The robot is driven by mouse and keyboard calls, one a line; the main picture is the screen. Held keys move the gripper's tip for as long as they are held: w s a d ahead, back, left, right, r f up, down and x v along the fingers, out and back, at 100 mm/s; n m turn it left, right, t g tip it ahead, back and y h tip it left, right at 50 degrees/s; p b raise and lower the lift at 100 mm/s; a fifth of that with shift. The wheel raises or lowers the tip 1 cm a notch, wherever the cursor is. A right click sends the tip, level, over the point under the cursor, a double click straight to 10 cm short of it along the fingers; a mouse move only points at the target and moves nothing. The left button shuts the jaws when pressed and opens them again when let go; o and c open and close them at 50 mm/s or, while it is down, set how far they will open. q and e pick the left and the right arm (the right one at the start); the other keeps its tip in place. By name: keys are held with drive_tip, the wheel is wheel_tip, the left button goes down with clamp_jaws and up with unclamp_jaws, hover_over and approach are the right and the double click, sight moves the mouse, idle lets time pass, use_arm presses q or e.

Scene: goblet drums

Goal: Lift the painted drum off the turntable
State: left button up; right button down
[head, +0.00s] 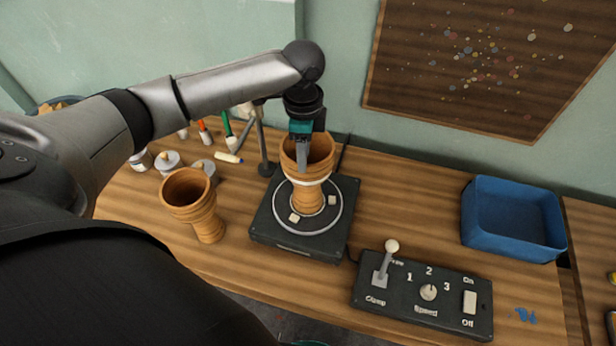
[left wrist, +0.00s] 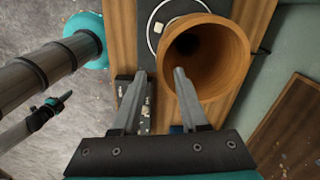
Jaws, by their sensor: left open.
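The painted drum (head: 310,197), an orange-brown goblet with a pale band at its waist, stands upright on the dark turntable (head: 265,228). Two pale clamp pads (head: 295,217) show on the turntable disc near its foot. My left gripper (head: 302,165) points down at the drum's mouth, open. In the left wrist view, one fingertip appears outside the drum's rim (left wrist: 240,60) and the other overlaps the mouth, with the near wall between them. I cannot tell how deep the fingers reach. The right gripper is not in view.
A second goblet drum (head: 190,195) stands left of the turntable. Jars and markers (head: 170,160) lie behind it. A control box (head: 425,295) with a clamp lever (head: 385,262) is at front right. A blue bin (head: 512,220) stands farther right. A post (head: 263,140) rises behind the turntable.

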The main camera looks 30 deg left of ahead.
sight(306, 182)
use_arm(q)
drive_tip(key=shift+w+d+f, duration=0.1)
drive_tip(key=shift+f, duration=3.1)
clamp_jaws()
drive_tip(key=shift+w+r, duration=0.1)
drive_tip(key=shift+r, duration=0.05)
